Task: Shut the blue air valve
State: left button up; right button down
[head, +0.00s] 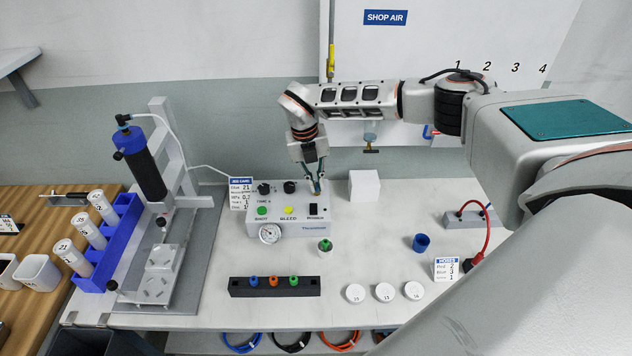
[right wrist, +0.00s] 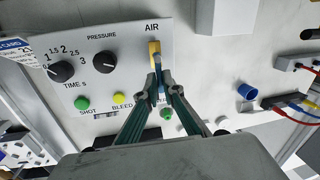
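The blue air valve (right wrist: 161,84) shows in the right wrist view as a blue handle with a yellow part (right wrist: 154,48), below the word AIR on the face of the control box (head: 288,229). My right gripper (right wrist: 160,77) is at the valve, with its fingertips close together, one on each side of the blue handle. It looks shut on the handle, though the fingers cover part of it. In the head view my right gripper (head: 317,187) reaches down to the top right of the box, and the valve is mostly hidden there. My left gripper is not in view.
The box carries two black knobs, a green button (head: 262,211), a yellow button (head: 288,210) and a gauge (head: 270,234). A white block (head: 364,186) stands close to its right. A blue cup (head: 421,243) and white caps (head: 384,292) lie farther right. A dispenser stand (head: 179,190) is left.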

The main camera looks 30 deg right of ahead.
jog(key=shift+w+a+m, duration=0.1)
jog(key=shift+a+m, duration=0.05)
jog(key=shift+m, duration=0.45)
jog(key=shift+w+a+r+m, duration=0.1)
jog(key=shift+w+a+m, duration=0.1)
jog(key=shift+m, duration=0.7)
jog(key=m, duration=0.1)
jog(key=w+m, duration=0.1)
jog(key=m, duration=0.1)
jog(key=m+y, duration=0.1)
jog(key=m, duration=0.1)
jog(key=shift+w+a+g, duration=0.25)
jog(key=shift+a+g, duration=0.05)
jog(key=shift+a, duration=0.05)
jog(key=m, duration=0.2)
jog(key=w+m, duration=0.1)
jog(key=m, duration=0.1)
jog(key=shift+w+m+y, duration=0.15)
jog(key=shift+m+y, duration=0.15)
jog(key=shift+m, duration=0.1)
jog(key=shift+w+d+r+m, duration=0.15)
jog(key=shift+w+m, duration=0.1)
jog(key=shift+m, duration=0.7)
jog(key=shift+w+d+f+m, duration=0.15)
jog(key=shift+w+m, duration=0.1)
jog(key=shift+m, duration=0.7)
jog(key=shift+r, duration=0.1)
jog(key=c, duration=2.2)
grip_release()
jog(key=shift+y, duration=0.3)
